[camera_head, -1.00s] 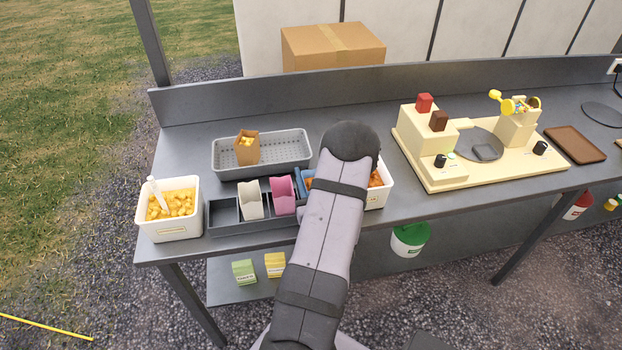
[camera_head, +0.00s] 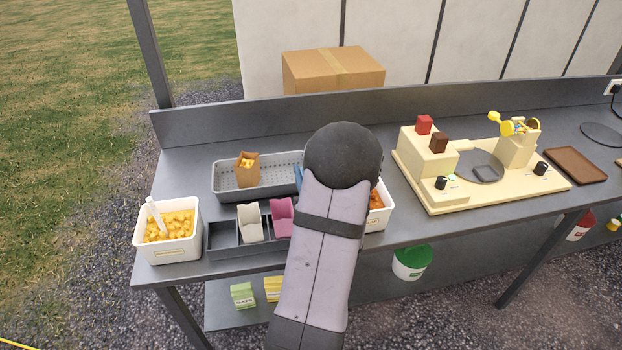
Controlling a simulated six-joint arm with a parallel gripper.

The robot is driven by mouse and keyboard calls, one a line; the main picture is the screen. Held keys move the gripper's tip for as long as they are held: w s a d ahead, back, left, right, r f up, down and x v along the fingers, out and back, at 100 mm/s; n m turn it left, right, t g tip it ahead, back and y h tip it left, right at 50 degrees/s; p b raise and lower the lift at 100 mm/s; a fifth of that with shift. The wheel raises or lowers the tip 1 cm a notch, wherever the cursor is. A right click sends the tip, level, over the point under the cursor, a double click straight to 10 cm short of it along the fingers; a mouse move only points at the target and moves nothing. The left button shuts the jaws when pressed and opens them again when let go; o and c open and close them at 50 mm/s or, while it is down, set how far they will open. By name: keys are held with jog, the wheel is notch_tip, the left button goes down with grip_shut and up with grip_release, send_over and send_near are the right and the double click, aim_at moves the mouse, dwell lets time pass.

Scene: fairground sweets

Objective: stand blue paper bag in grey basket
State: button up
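The grey basket (camera_head: 228,189) lies on the counter at the back left, with a brown paper bag (camera_head: 247,172) of yellow pieces standing in its left half. A sliver of blue (camera_head: 298,178), which looks like the blue paper bag, shows at the basket's right end beside my arm. My arm hides the rest of it, so I cannot tell whether it is inside, above or in front of the basket. My gripper is hidden behind my arm. The dark rack (camera_head: 222,241) in front holds a white bag (camera_head: 250,224) and a pink bag (camera_head: 281,217).
A white tub (camera_head: 168,248) of yellow pieces with a scoop stands left of the rack. Another white tub (camera_head: 377,222) with orange contents is partly behind my arm. A cream machine (camera_head: 470,195) stands on the right. The basket's middle looks free.

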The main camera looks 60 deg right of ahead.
jog(key=shift+r, duration=0.15)
jog(key=w+d+r+n+t+y+b, duration=0.1)
jog(key=w+d+r+y, duration=0.15)
jog(key=w, duration=0.45)
jog(key=w+d+r+n+t+y+b, duration=0.1)
jog(key=w+d+r+n, duration=0.15)
jog(key=w, duration=0.55)
jog(key=w+d+r+t+y, duration=0.1)
jog(key=w+d+y, duration=0.15)
jog(key=w, duration=0.45)
notch_tip(320, 180, down, 10)
jog(key=p, duration=0.2)
jog(key=shift+d+h, duration=0.4)
jog(key=shift+w, duration=0.1)
jog(key=shift+f+b, duration=0.4)
jog(key=shift+b, duration=0.05)
jog(key=shift+f, duration=0.2)
